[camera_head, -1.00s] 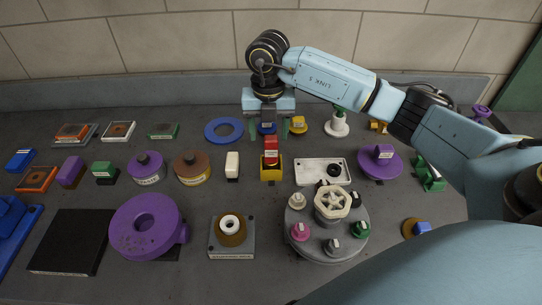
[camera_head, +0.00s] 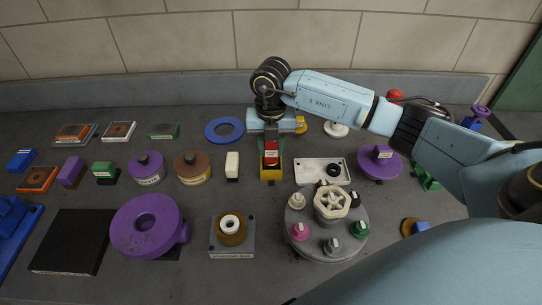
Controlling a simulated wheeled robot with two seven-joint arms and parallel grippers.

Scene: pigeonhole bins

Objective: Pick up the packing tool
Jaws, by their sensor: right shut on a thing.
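The thing in my right gripper, likely the packing tool, is a red block (camera_head: 271,158) with a pale label. It stands upright in a yellow holder (camera_head: 271,175) at the middle of the bench. My right gripper (camera_head: 270,141) comes down from behind, with its fingers at both sides of the block's top, shut on it. The block still sits in the holder; its lower end is hidden there. My left gripper is not in view.
A white block (camera_head: 232,165) stands close left of the holder and a white tray (camera_head: 318,171) close right. A round grey fixture (camera_head: 318,250) with several coloured knobs is in front. The wall (camera_head: 180,40) closes the back.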

